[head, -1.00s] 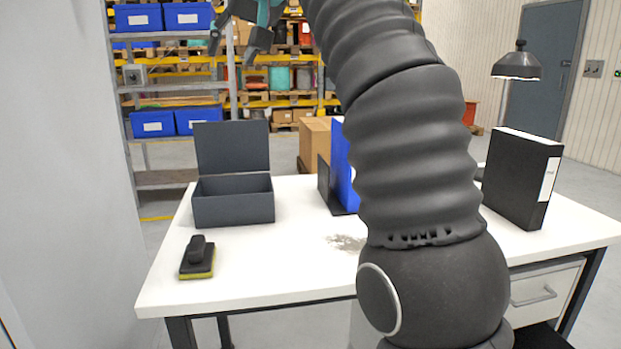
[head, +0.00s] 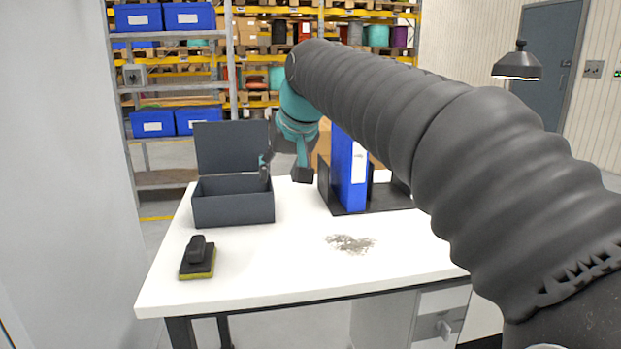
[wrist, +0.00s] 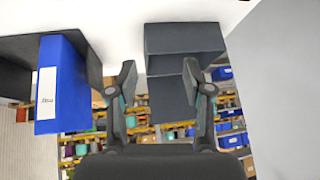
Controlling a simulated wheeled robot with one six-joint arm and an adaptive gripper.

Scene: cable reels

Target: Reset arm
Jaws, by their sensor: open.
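My gripper (head: 284,172) is open, with nothing between its fingers, pointing down over the back part of the desk in the head view. It is at the right side of the open dark grey box (head: 233,208), and one finger overlaps the box's right edge in the picture. In the wrist view my gripper (wrist: 159,76) has its two fingers spread apart, with the box (wrist: 182,40) just beyond them. My dark, sleeved arm crosses the right half of the head view and hides the right part of the desk.
The white desk (head: 300,268) holds a black and yellow brush (head: 198,258) at the left and a grey smudge (head: 350,244) in the middle. A blue binder (head: 349,170) stands in a dark holder (head: 327,190) right of my gripper. Shelves with blue bins (head: 152,123) stand behind.

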